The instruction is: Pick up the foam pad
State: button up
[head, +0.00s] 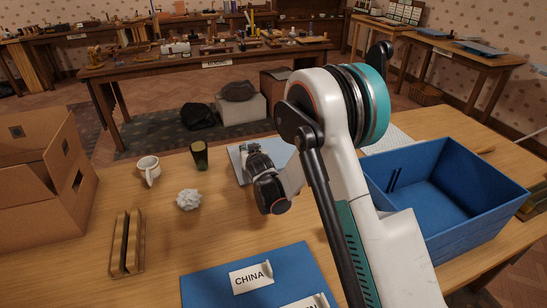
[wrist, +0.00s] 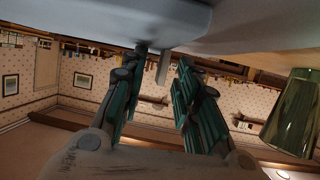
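A flat pale grey-blue square, which looks like the foam pad (head: 283,151), lies on the wooden table in the head view, partly hidden by my gripper. My gripper (head: 249,148) is low over its left part, at the end of my bent arm. In the wrist view, which is upside down, the two green-padded fingers of my gripper (wrist: 160,80) stand apart. A large smooth grey surface (wrist: 110,14) fills the top, close to the fingertips, and a short grey piece shows between them. I cannot tell whether the fingers touch it.
A dark green glass (head: 199,155) stands left of the pad and also shows in the wrist view (wrist: 292,112). A white mug (head: 148,168), crumpled white ball (head: 188,200), wooden holder (head: 127,243) and cardboard box (head: 45,190) are left. A blue bin (head: 480,215) is right; a blue mat (head: 215,285) is in front.

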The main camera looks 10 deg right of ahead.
grip_shut()
jog(key=shift+r, duration=0.15)
